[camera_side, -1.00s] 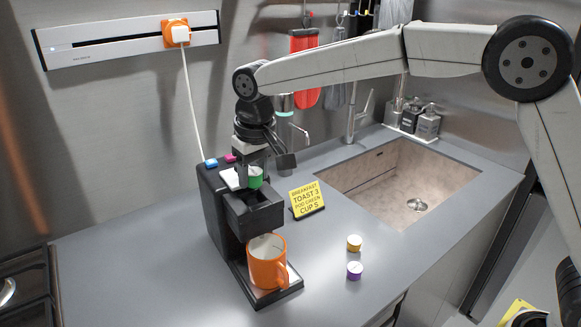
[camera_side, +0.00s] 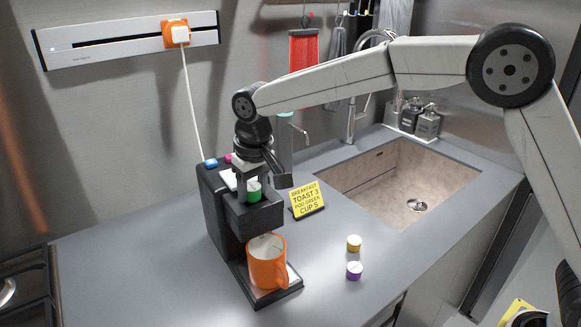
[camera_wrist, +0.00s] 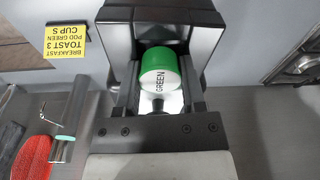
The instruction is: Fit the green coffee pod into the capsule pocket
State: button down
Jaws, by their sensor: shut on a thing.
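The green coffee pod (camera_side: 254,194) is between the fingers of my gripper (camera_side: 252,184), which is shut on it. In the wrist view the pod (camera_wrist: 160,58) shows its green side and a white lid marked GREEN, with a finger on either side. The black coffee machine (camera_side: 217,205) has a projecting head (camera_side: 257,219) with the capsule pocket in its top. The pod is at the top of this head, over or partly in the pocket. The pocket's inside is hidden by the pod and fingers, so I cannot tell how deep it sits.
An orange mug (camera_side: 266,268) stands on the machine's drip tray (camera_side: 290,291). A yellow note (camera_side: 307,199) stands right of the head. A yellow pod (camera_side: 353,243) and a purple pod (camera_side: 354,271) are on the counter (camera_side: 150,262). The sink (camera_side: 395,180) is behind right.

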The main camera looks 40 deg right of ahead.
aim_at(257, 190)
jog(key=shift+s+f, duration=0.15)
jog(key=shift+f, duration=0.65)
jog(key=shift+c, duration=0.9)
grip_release()
jog(key=shift+d, duration=0.15)
jog(key=shift+r, duration=0.9)
notch_tip(257, 190, up, 12)
jog(key=s, duration=0.1)
jog(key=shift+f, duration=0.2)
